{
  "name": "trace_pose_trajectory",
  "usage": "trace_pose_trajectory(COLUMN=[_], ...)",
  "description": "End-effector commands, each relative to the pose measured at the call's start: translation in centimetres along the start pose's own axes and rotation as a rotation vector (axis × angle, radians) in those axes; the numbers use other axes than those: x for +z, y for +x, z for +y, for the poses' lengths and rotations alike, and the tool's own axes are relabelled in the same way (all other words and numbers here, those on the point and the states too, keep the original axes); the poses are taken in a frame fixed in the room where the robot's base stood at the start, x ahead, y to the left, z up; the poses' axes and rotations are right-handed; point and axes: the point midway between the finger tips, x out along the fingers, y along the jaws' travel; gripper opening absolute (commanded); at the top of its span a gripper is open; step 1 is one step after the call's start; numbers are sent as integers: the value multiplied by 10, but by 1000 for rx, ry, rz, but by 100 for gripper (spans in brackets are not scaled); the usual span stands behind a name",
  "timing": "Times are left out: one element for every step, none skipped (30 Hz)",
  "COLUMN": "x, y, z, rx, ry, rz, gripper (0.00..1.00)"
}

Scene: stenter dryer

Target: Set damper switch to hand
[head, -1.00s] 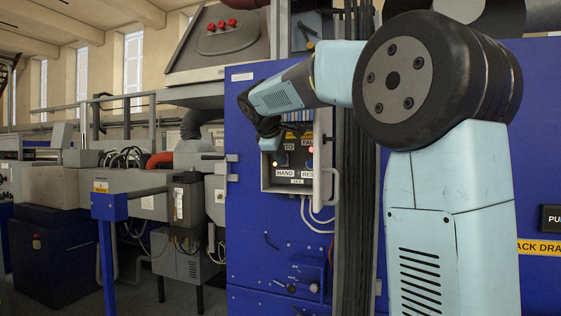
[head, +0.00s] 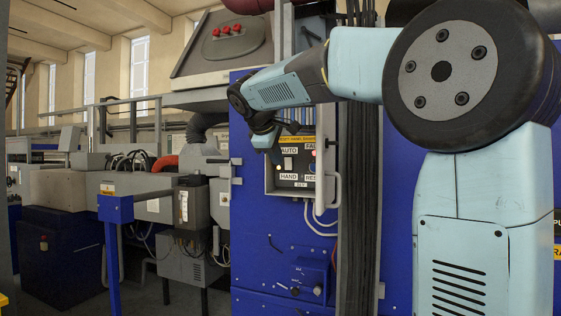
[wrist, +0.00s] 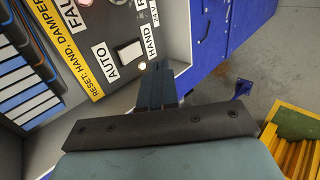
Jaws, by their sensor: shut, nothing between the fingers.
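The damper switch (head: 288,163) is a pale rocker in a dark frame, set between the AUTO (head: 289,149) and HAND (head: 289,176) labels in the open control box. It also shows in the wrist view (wrist: 130,52), with AUTO to its lower left and HAND to its upper right. I cannot tell which side is pressed. My gripper (head: 273,158) is at the left edge of the box in the head view. In the wrist view my gripper (wrist: 159,66) is shut and empty, its tips just right of the switch near the HAND label. They look apart from the switch.
The box's rim (head: 269,181) and open door with a handle (head: 336,190) stand close around the switch. A red lamp (head: 313,153) glows right of it. A yellow label (wrist: 82,66) runs beside the switch. A cable bundle (head: 358,200) runs down to the right.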

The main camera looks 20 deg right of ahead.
Motion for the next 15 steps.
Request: trace_pose_trajectory(x=[0, 0, 0, 0, 0, 0, 0, 0, 0, 0, 0, 0, 0, 0, 0], y=[-10, -16, -24, -29, -34, -40, -44, -48, -52, -55, -58, -61, -63, -64, -66], z=[-2, -3, -5, -6, -7, -9, -10, -11, -12, -13, -14, -14, -15, -15, -15], rx=[0, 0, 0, 0, 1, 0, 0, 0, 0, 0, 0, 0, 0, 0, 0], ry=[0, -1, -1, 0, 0, 0, 0, 0, 0, 0, -1, -1, -1, -1, 0], rz=[2, 2, 2, 2, 2, 2, 1, 1, 0, 0, 0, 0, 0, 0, 0], gripper=[0, 0, 0, 0, 0, 0, 0, 0, 0, 0, 0, 0, 0, 0, 0])
